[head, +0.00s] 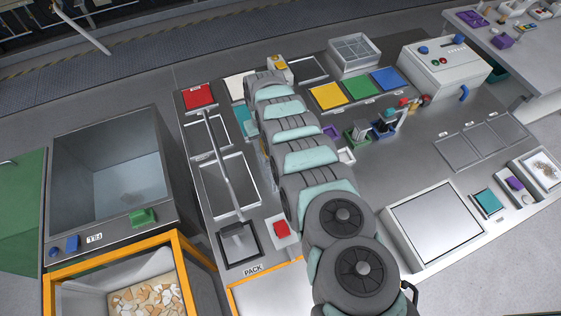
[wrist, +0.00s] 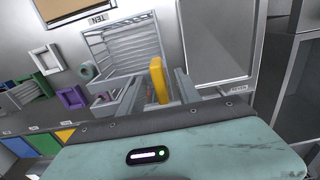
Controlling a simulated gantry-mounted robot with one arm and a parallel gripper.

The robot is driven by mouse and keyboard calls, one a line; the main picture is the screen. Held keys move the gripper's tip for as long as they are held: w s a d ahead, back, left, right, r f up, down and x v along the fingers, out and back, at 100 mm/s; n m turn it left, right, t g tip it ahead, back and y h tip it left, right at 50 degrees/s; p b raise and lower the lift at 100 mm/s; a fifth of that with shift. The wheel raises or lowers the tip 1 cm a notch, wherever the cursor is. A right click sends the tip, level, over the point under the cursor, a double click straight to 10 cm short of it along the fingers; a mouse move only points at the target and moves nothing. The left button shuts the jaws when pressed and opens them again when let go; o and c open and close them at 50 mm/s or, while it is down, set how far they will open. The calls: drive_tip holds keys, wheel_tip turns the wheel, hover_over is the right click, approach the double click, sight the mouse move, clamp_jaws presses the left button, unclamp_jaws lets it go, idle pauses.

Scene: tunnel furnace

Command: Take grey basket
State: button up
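The grey basket (wrist: 125,45), an open wire-sided box, lies just ahead of my gripper in the wrist view. My gripper (wrist: 160,88) has its two grey fingers apart, over the basket's near edge. A yellow upright piece (wrist: 158,80) stands between the fingers with gaps on both sides; I cannot tell whether it is part of the basket. I cannot tell whether the fingers touch anything. In the head view my arm covers the gripper and most of this spot. Another grey box-like container (head: 355,52) stands at the back of the bench.
Yellow (head: 328,95), green (head: 358,87) and blue (head: 386,79) panels lie right of my arm. A purple piece (wrist: 73,97) and a pale frame (wrist: 46,60) are left of the basket. A grey tray (wrist: 215,45) is close on its right.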

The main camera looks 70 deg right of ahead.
drive_tip(key=shift+c, duration=0.2)
clamp_jaws()
idle(1.1)
